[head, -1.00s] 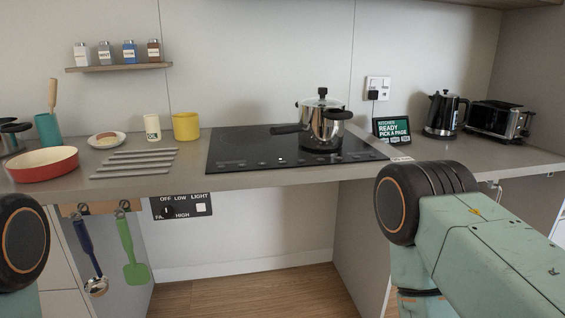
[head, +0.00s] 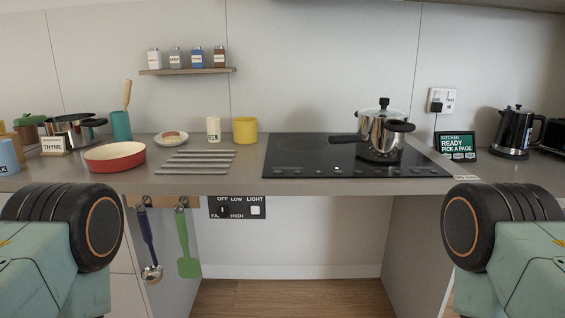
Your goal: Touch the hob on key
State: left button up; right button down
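The black glass hob (head: 300,158) is set into the counter right of centre. A row of small marks, too small to read, runs along its front edge, so I cannot tell which is the on key. A steel pot (head: 384,134) with a black lid knob and handles stands on the hob's right part. My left arm shows at the lower left and my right arm at the lower right, both below and in front of the counter. Neither gripper is in view.
A red pan (head: 115,157), metal bars (head: 197,162), a plate (head: 172,140) and a yellow mug (head: 245,131) are left of the hob. A small screen (head: 455,146) and a kettle (head: 514,131) are to its right. A switch panel (head: 237,207) hangs under the counter.

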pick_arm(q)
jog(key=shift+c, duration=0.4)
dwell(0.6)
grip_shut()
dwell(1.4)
